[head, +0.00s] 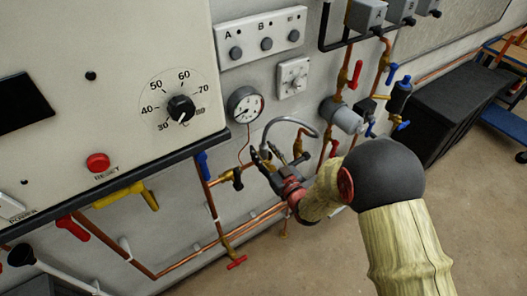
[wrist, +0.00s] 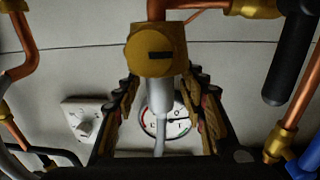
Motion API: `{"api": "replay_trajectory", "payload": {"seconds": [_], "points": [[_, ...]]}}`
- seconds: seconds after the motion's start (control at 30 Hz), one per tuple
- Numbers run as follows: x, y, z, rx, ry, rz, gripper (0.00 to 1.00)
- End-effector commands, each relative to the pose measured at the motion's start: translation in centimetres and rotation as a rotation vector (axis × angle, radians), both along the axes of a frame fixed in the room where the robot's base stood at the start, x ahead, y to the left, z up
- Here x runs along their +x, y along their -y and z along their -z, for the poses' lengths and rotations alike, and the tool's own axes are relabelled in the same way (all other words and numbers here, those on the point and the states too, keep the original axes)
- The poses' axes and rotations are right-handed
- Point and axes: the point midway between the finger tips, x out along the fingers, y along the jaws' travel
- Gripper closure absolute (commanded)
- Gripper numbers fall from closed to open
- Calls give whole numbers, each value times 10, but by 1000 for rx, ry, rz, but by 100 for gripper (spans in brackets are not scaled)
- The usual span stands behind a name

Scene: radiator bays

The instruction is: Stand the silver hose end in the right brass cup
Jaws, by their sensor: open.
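The silver hose end (wrist: 165,95) shows in the wrist view between my open fingers, with its grey hose running down in that picture across the gauge. It meets a brass cup (wrist: 155,52) and looks in line with it; how deep it sits is hidden. I cannot tell whether this is the right cup. My gripper (wrist: 163,118) has one finger on each side of the hose end, with visible gaps. In the head view my gripper (head: 267,158) is by the wall pipes, below the arched grey hose (head: 290,121); the hose end and cup are unclear there.
A pressure gauge (head: 245,104) and a white dial box (head: 293,77) are on the wall. A black-handled valve (head: 238,178) is left of my gripper. Red-handled valves and a grey cylinder (head: 342,115) are to the right. The floor below is clear.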

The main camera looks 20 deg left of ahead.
Motion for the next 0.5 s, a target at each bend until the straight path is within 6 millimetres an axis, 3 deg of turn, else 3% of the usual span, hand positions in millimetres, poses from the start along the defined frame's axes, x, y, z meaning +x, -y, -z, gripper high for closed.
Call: {"api": "replay_trajectory", "payload": {"seconds": [0.27, 0.5], "points": [[-1, 1, -10, -1, -1, 0, 59], [-38, 39, -7, -1, -1, 2, 59]]}}
